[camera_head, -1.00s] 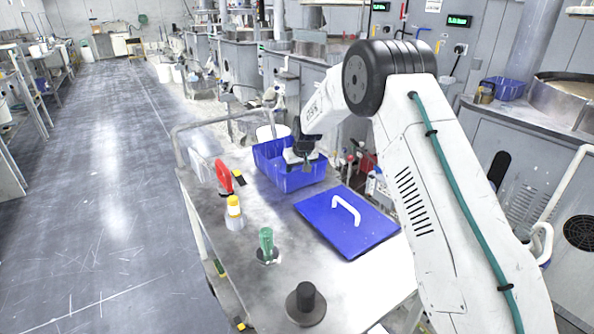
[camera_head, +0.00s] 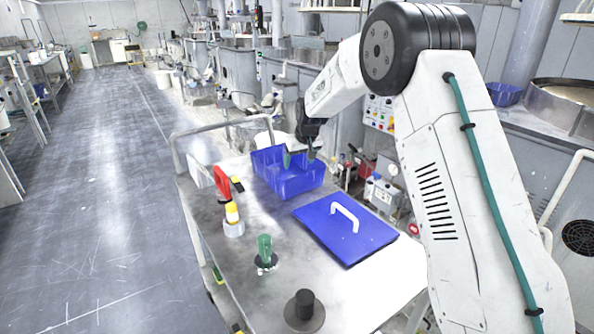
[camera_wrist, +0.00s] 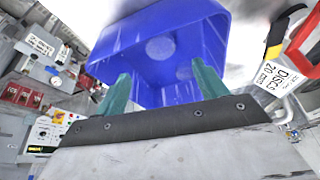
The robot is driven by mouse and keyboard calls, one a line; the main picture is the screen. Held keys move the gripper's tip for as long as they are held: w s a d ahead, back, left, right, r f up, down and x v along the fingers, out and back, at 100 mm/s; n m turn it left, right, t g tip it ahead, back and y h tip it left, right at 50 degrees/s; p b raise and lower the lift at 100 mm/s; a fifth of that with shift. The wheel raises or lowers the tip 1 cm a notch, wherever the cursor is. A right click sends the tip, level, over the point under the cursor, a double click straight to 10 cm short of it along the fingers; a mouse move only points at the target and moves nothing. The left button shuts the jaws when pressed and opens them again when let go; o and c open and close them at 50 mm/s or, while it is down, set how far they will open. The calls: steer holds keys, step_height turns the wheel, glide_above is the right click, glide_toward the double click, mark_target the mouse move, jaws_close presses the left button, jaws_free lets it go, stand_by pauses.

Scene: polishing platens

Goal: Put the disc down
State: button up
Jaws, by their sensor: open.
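A blue bin (camera_head: 290,182) stands on the cart top, and it fills the upper part of the wrist view (camera_wrist: 213,45). The discs cannot be made out in the head view.
A blue lid (camera_head: 345,228) with a white handle lies on the cart (camera_head: 222,270) in front of the bin. A red tool (camera_head: 222,184), a yellow-capped bottle (camera_head: 233,216), a green-handled tool (camera_head: 265,252) and a dark weight (camera_head: 304,308) stand nearby. A "DISCS 20 mm" label (camera_wrist: 272,76) shows beside the bin.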

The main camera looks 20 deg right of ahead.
steer(key=shift+v, duration=1.5)
steer(key=s+r+g, duration=0.1)
steer(key=s+r, duration=0.6)
steer(key=s, duration=0.5)
steer(key=s+r, duration=0.8)
steer(key=s, duration=0.5)
steer(key=s+f+m+g, duration=0.1)
steer(key=s, duration=1.4)
steer(key=s+d+f+g, duration=0.1)
steer(key=s+f, duration=0.1)
steer(key=s, duration=1.3)
steer(key=shift+s+d+m+h, duration=0.25)
steer(key=shift+d+m+h, duration=0.1)
steer(key=shift+m+h, duration=0.05)
